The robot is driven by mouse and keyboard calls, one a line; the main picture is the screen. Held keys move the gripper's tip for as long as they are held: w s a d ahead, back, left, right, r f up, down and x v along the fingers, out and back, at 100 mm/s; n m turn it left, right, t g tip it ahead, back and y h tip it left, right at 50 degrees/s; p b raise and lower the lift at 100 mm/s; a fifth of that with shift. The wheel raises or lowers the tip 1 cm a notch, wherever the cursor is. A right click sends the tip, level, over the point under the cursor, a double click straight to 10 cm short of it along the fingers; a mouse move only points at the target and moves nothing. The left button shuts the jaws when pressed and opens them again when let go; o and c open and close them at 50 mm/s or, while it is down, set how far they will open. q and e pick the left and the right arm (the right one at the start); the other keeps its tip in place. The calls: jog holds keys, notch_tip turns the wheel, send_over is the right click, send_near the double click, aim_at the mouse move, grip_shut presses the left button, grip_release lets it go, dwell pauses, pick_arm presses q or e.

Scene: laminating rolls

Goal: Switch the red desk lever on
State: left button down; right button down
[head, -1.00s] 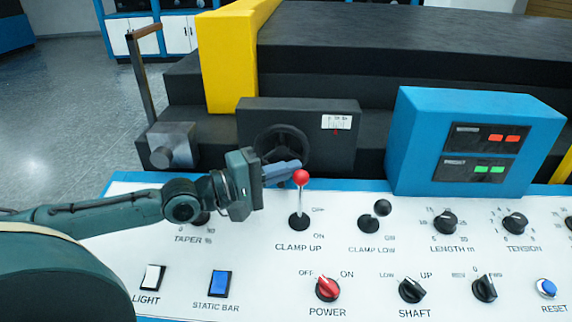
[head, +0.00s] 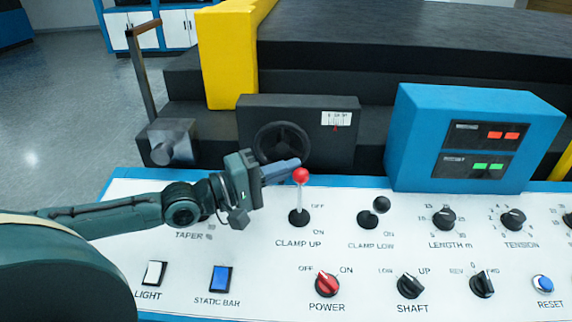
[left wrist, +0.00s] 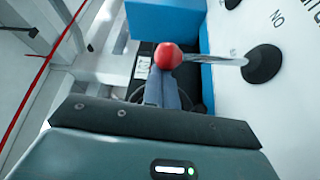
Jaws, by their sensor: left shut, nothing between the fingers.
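The red-knobbed lever, labelled CLAMP UP, stands on the white desk panel. Its red knob (head: 300,175) tops a thin metal stem rising from a black base, with OFF marked on the far side and ON on the near side. The stem looks about upright. My left gripper (head: 291,166) is shut and empty, its fingertips right at the knob's far left side. My right gripper is not in view.
A black-knobbed lever (head: 380,205), CLAMP LOW, stands to the right. A red POWER knob (head: 326,284) and a blue STATIC BAR switch (head: 221,279) are nearer. A blue display box (head: 415,130) and a black handwheel (head: 282,145) stand behind.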

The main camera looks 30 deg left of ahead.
pick_arm(q)
jog(key=s+d+m+h, duration=0.2)
jog(key=s+m+h, duration=0.1)
jog(key=s+m, duration=0.2)
jog(key=shift+s+d+f+m+t+h, duration=0.2)
jog(key=shift+d+f+m+t+h, duration=0.15)
jog(key=shift+m, duration=1.05)
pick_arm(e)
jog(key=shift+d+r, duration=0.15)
pick_arm(q)
jog(key=shift+r, duration=0.1)
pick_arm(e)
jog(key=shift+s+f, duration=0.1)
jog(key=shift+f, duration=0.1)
